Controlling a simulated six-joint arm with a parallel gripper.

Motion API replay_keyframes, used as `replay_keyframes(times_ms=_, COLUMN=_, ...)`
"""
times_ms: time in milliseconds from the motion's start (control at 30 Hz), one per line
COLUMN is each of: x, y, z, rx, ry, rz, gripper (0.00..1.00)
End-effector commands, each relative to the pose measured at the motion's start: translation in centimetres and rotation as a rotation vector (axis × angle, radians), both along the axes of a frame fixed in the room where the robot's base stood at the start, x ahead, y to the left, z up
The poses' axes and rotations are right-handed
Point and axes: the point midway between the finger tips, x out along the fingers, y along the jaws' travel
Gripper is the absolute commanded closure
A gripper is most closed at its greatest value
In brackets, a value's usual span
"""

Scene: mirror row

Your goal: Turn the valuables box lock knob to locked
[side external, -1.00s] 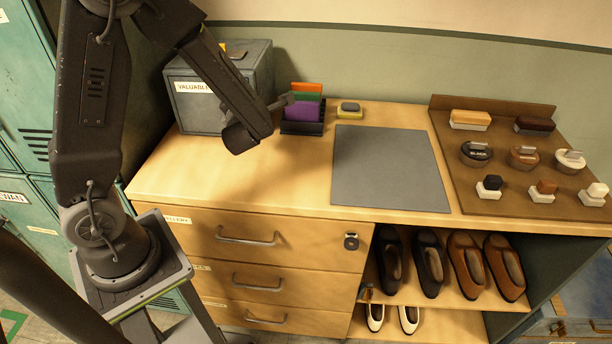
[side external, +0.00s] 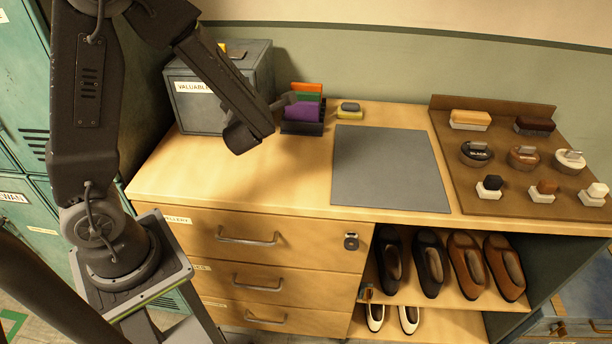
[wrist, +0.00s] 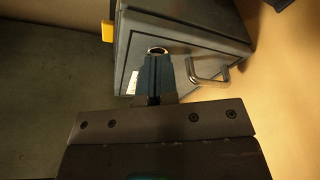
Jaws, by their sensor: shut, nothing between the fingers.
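The valuables box (side external: 202,112) is a grey metal box at the back left of the counter, with a white "VALUABLE" label (side external: 194,87) on its front. My forearm covers the right part of that front in the side view, and my fingers cannot be made out there. In the wrist view the box (wrist: 190,22) shows with a round, light-rimmed knob (wrist: 157,49) and a metal handle (wrist: 212,74) to its right. My gripper (wrist: 153,60) is shut and empty, its tips just below the knob in the picture. Contact with the knob and the knob's setting cannot be told.
A dark holder with purple, green and orange cards (side external: 304,112) stands right of the box, close to my wrist. A small yellow-and-grey block (side external: 349,107) lies beyond it. A grey mat (side external: 388,168) and a brown shoe-care tray (side external: 447,135) lie farther right. The counter front is clear.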

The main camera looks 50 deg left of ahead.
Motion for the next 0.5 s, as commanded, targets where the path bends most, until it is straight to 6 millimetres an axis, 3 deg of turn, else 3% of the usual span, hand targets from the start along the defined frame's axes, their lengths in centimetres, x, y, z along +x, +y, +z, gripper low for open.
replay_keyframes(times_ms=500, x=-3.6, y=-3.6, z=0.0, rx=0.001, ry=-0.001, rz=-0.001, gripper=1.00)
